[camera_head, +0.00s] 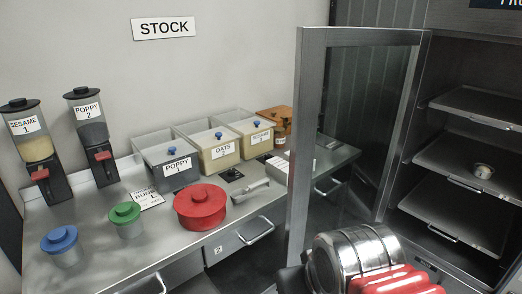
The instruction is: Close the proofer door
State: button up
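The proofer (470,150) is the tall steel cabinet at the right, with its front open and its inside showing. Its door (306,150) stands wide open, swung out to the left of the cabinet. The door has a grey metal frame and a see-through pane, and its lower part runs down behind my arm. My arm shows at the bottom as a shiny metal cylinder with red parts, in front of the door and the opening. My gripper (292,280) seems to be the dark part at the cylinder's left end, near the door's lower edge. Its fingers cannot be made out, nor whether it touches the door.
Left of the door, a steel counter (150,235) carries dispensers, labelled bins (168,158), a red lidded pot (200,206) and small lidded tubs. Drawer handles (256,231) stick out.

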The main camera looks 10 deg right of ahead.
aim_at(311, 41)
jog(key=u, duration=0.6)
jog(key=i, duration=1)
jog(key=u, duration=0.6)
